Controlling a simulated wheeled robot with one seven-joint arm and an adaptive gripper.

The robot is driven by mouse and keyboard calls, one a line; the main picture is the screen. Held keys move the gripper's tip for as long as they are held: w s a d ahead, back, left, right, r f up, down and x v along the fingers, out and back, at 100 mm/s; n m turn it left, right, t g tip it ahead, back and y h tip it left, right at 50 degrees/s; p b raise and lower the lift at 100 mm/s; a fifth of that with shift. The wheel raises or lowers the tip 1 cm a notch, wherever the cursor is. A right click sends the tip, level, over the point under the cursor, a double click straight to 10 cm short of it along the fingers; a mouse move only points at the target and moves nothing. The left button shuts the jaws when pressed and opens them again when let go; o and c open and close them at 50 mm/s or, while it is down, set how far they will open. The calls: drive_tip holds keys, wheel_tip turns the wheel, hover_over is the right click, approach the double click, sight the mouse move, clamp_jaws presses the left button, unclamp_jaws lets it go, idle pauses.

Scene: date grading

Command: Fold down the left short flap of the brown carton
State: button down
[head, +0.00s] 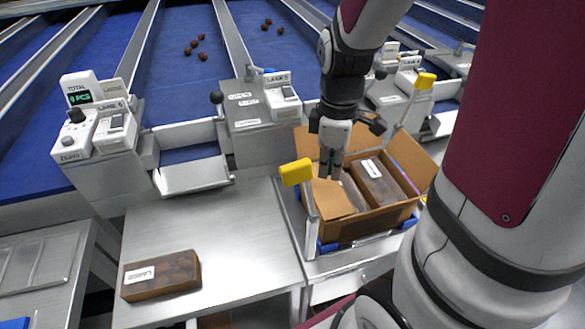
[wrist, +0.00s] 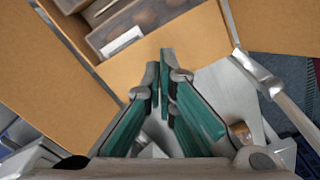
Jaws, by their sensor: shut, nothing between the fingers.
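The brown carton (head: 368,226) stands open on a bench, with clear date packs (head: 380,182) inside. Its left short flap (head: 337,200) lies inward at a slant over the left part of the opening. In the wrist view this flap (wrist: 195,38) is beside a pack (wrist: 135,30), in front of my fingertips. My gripper (head: 329,176) points down at the flap, shut and empty; its green-padded fingers (wrist: 160,60) also show in the wrist view. I cannot tell whether the tips touch the flap. Another flap (head: 417,158) stands outward on the right.
A yellow-headed post (head: 297,172) stands close to the carton's left side. A second yellow-topped post (head: 425,80) is behind it. A filled date pack (head: 160,275) lies on the steel table (head: 235,235) at left. The table between is clear. Lane machines line the back.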

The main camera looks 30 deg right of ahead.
wheel_tip(320, 180, up, 8)
drive_tip(key=p, duration=0.4)
drive_tip(key=shift+p, duration=0.4)
